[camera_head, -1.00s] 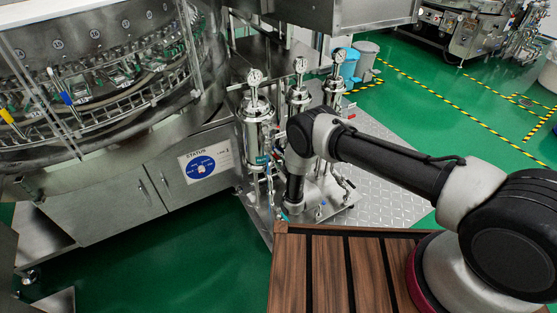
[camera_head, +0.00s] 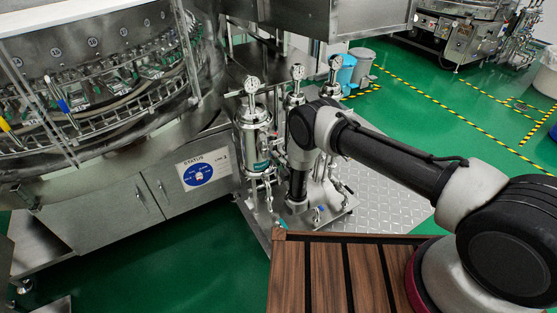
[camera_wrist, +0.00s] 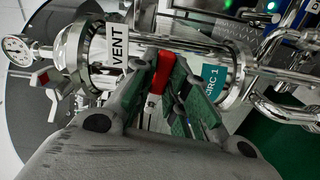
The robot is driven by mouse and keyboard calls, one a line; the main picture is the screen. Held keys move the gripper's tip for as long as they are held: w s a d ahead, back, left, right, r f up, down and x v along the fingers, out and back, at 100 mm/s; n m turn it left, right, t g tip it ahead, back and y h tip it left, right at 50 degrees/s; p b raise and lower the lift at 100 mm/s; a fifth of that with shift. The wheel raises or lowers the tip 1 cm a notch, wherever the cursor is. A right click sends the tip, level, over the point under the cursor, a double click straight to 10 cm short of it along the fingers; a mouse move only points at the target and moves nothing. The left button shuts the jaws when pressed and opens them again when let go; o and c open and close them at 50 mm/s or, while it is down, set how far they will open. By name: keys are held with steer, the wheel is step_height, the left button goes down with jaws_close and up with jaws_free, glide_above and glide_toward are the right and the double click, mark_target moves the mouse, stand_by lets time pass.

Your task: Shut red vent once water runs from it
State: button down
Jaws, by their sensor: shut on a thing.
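In the wrist view, the red vent handle (camera_wrist: 159,74) sits between the fingers of my gripper (camera_wrist: 163,68), which is shut on it. It lies in front of a steel filter housing (camera_wrist: 73,50) marked "VENT" and, on a teal label, "CIRC 1". I see no water running, but the vent's outlet is hard to make out. In the head view, the same kind of steel housings (camera_head: 254,135) stand in a row with gauges on top. My arm reaches in at the housings and hides the vent and my gripper's fingertips there.
A round pressure gauge (camera_wrist: 16,47) and a second red handle (camera_wrist: 42,79) show at the left of the wrist view. The rotary washer (camera_head: 90,90) fills the left of the head view. A slatted wooden top (camera_head: 325,275) lies below my arm.

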steer(key=shift+r+n, duration=0.25)
steer(key=shift+n, duration=0.55)
steer(key=c, duration=1.4)
jaws_free()
steer(key=shift+s, duration=0.1)
steer(key=v, duration=1.2)
